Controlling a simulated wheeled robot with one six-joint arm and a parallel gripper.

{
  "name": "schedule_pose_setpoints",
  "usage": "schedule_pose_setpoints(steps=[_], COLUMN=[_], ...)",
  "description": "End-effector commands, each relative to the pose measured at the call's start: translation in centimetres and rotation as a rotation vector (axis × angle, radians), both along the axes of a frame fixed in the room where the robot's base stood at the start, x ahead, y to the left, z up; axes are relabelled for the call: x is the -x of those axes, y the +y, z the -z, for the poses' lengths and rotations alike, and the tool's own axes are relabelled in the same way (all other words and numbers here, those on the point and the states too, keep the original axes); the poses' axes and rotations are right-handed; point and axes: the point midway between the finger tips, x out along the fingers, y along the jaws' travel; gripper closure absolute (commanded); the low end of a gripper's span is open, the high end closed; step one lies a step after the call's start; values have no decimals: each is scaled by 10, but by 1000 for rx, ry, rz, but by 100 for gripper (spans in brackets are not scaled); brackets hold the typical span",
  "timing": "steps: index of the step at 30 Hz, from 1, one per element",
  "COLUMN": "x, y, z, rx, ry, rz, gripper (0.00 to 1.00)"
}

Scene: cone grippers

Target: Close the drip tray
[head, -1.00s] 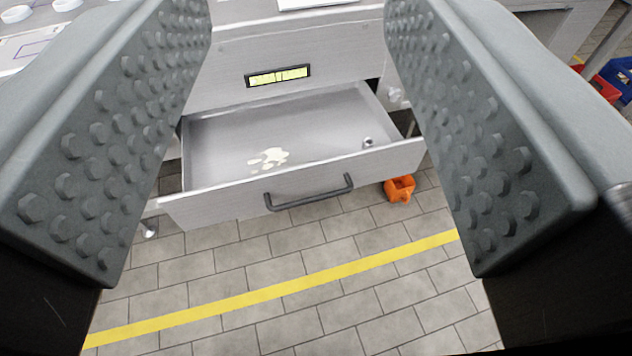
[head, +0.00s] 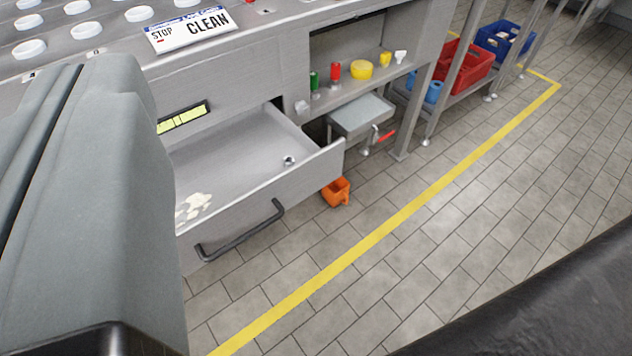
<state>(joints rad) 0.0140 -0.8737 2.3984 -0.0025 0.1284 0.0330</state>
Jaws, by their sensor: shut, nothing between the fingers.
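The drip tray (head: 300,175) is a grey metal drawer, pulled well out of the machine's front, in the middle left of the view. White spilled liquid (head: 192,207) and a small round metal fitting (head: 289,160) show on its floor. Its dark bar handle (head: 240,234) is on the front panel. My gripper (head: 62,130) fills the left side, its grey fingers together with nothing between them. It covers the tray's left end in the picture. I cannot tell how far it is from the tray, but no contact shows.
A yellow-green gauge (head: 182,119) sits above the tray. A shelf with small coloured items and a sink (head: 361,114) lie to the right. The tiled floor in front is clear, with a yellow line (head: 390,225).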

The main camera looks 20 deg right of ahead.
Motion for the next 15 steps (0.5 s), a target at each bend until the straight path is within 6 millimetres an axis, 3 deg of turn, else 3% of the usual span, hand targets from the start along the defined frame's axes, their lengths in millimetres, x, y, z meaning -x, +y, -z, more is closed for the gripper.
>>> schedule_pose_setpoints(steps=[6,15], x=[-52,-112], y=[-25,-74], z=[44,121], rx=[-134,-357], ry=[141,335], rz=[87,252], gripper=[100,100])
